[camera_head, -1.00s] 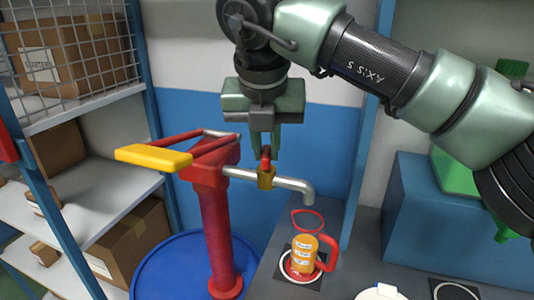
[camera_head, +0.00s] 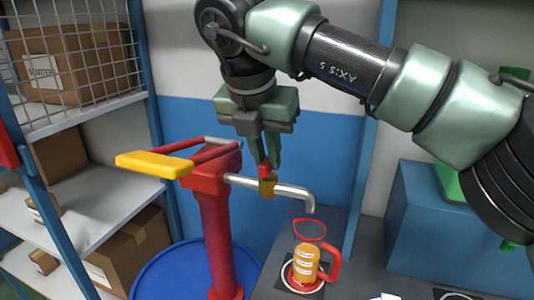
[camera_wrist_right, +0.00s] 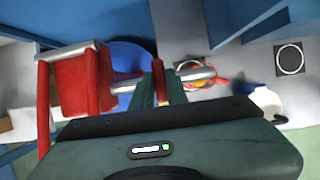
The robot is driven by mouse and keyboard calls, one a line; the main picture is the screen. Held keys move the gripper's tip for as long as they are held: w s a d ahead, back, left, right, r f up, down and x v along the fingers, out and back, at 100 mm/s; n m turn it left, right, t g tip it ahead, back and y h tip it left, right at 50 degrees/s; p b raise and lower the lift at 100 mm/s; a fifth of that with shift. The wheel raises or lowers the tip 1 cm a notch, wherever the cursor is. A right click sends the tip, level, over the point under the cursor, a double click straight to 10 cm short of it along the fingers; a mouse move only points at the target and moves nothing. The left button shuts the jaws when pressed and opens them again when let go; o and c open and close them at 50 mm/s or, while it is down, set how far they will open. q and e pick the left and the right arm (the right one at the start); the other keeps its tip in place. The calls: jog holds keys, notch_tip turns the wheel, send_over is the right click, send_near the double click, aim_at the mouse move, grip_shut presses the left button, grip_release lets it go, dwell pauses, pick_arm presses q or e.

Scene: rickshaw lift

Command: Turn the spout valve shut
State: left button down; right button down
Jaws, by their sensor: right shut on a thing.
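The spout valve is a brass body (camera_head: 267,187) with a short red handle (camera_head: 264,171) on the grey spout pipe (camera_head: 295,191). The fingers hide part of the handle. My left gripper is not in view.
The red pump (camera_head: 219,230) with its yellow-ended lever (camera_head: 155,164) stands left of the valve, by a blue drum (camera_head: 165,272). An orange-filled jug (camera_head: 305,262) with a red handle stands below the spout outlet. Shelves with boxes (camera_head: 130,252) are at left.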

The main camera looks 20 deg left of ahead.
jog(key=c, duration=1.4)
grip_release()
jog(key=v, duration=0.7)
jog(key=shift+s+r, duration=0.2)
jog(key=shift+r, duration=0.15)
